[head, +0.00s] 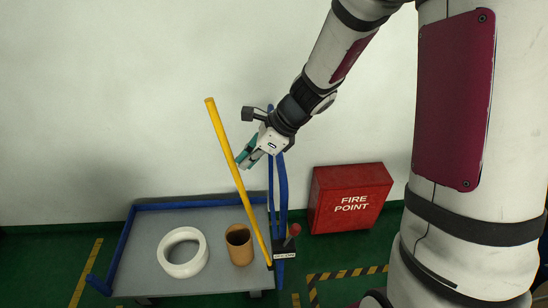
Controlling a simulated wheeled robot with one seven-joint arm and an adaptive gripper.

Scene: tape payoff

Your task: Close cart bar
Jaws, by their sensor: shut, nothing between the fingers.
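The yellow cart bar (226,151) stands raised in the head view, leaning a little to the left. Its lower end meets a dark bracket (284,254) with a red knob (294,230) at the cart's right side. The cart (135,262) has a grey deck and blue rails. My gripper (240,163) has teal fingers and is shut, with nothing seen in it. It is just right of the bar at about mid-height, with the fingertips close to it. I cannot tell whether they touch.
A white ring-shaped roll (183,270) and a brown hollow cylinder (239,250) stand on the deck. A blue upright post (283,190) rises at the cart's right. A red FIRE POINT box (350,198) stands right of the cart, near the pale wall (90,100).

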